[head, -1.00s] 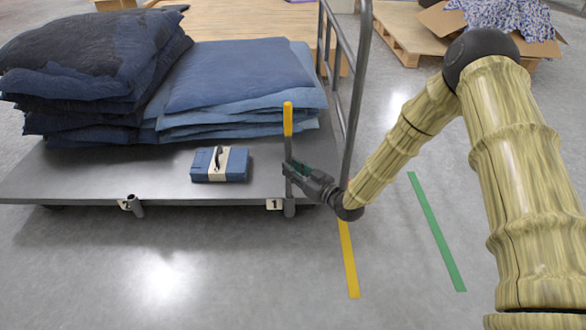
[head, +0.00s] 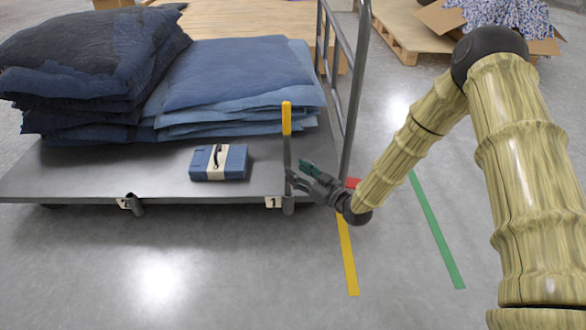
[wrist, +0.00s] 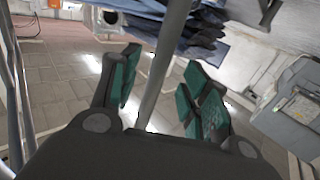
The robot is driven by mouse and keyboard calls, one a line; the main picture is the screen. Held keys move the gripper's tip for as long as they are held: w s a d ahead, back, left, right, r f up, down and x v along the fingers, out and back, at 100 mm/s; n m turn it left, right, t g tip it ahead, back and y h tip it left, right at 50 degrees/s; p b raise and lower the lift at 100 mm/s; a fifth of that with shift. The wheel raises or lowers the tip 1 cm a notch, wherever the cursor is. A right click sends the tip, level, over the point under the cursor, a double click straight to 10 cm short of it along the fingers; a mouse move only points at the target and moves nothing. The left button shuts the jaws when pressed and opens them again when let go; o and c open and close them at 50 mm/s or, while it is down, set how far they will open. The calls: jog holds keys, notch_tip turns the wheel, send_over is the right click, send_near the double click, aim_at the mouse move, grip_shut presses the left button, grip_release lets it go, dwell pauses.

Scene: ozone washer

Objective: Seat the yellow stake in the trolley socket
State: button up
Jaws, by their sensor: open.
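The stake, a grey rod with a yellow top (head: 287,118), stands upright at the trolley's front right corner. Its lower end meets the socket (head: 288,205) beside the label 1; the seating depth inside is hidden. My gripper (head: 299,174) is open, just right of the rod's lower part. In the wrist view the grey rod (wrist: 167,60) shows between the two spread green-padded fingers (wrist: 163,85), touching neither pad as far as I can see. The trolley deck (head: 80,180) is flat and grey.
Blue folded fabric stacks (head: 235,75) fill the deck's back. A second socket (head: 135,204) is by another label. The trolley's rail (head: 352,110) rises behind my gripper. Front floor is clear.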

jog(key=v, duration=0.9)
jog(key=shift+r, duration=0.1)
jog(key=s+d+f+m+g+h+p, duration=0.1)
jog(key=s+d+f+m+g+h, duration=0.2)
jog(key=s+f, duration=0.55)
jog(key=s+d+f+m+g+h+p, duration=0.1)
jog(key=s+f+m+g+h+p, duration=0.2)
jog(key=s+f, duration=0.55)
jog(key=s+d+f+m+g+h, duration=0.1)
jog(key=s+d+m+g+h, duration=0.2)
jog(key=s, duration=0.9)
jog(key=s+d+f+g+h, duration=0.1)
jog(key=s+d+g+h, duration=0.4)
jog(key=s, duration=0.8)
notch_tip(320, 180, up, 38)
jog(key=t+y+p, duration=0.1)
jog(key=p, duration=3.7)
jog(key=shift+w+d+f, duration=0.2)
jog(key=shift+w+d, duration=0.05)
jog(key=shift+d, duration=0.15)
